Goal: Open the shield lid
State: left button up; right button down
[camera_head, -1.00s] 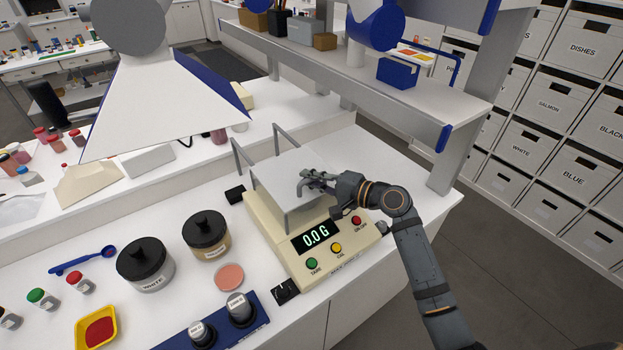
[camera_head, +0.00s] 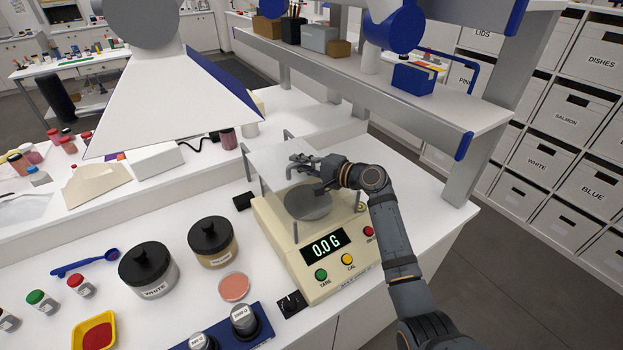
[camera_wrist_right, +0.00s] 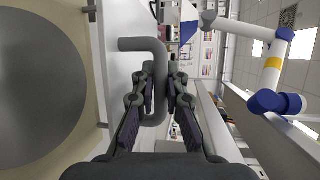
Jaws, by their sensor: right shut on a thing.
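The scale (camera_head: 335,277) has a cream body and its display reads 0.0 G. Its pale flat shield lid (camera_head: 272,157) lies at the rear on the thin grey frame, and the round grey pan (camera_head: 308,203) is uncovered in front of it. My right gripper (camera_head: 298,165) is at the lid, above and behind the pan. In the right wrist view, its fingers (camera_wrist_right: 160,78) are shut on a bent grey handle (camera_wrist_right: 138,44). The pan also shows at the left of that view (camera_wrist_right: 40,85). My left gripper is not in view.
Two black-lidded jars (camera_head: 148,270) (camera_head: 212,242) and a pink disc (camera_head: 234,287) stand left of the scale. A shelf (camera_head: 420,95) runs above the bench behind it. A white hood (camera_head: 165,105) hangs at upper left. The bench right of the scale is clear.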

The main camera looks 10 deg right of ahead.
aim_at(291, 154)
jog(key=w, duration=0.1)
jog(key=w+a+b, duration=0.1)
jog(key=w, duration=0.2)
jog(key=shift+a+f, duration=0.15)
jog(key=shift+a, duration=0.2)
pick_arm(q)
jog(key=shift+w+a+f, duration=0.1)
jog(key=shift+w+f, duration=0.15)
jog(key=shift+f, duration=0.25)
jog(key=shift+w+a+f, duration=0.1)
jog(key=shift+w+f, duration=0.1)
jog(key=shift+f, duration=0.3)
pick_arm(e)
jog(key=shift+w+a+r, duration=0.1)
jog(key=shift+w+r, duration=0.1)
jog(key=shift+w, duration=0.1)
jog(key=c, duration=1.4)
grip_release()
jog(key=shift+o, duration=0.2)
jog(key=v, duration=1.2)
jog(key=shift+w, duration=0.1)
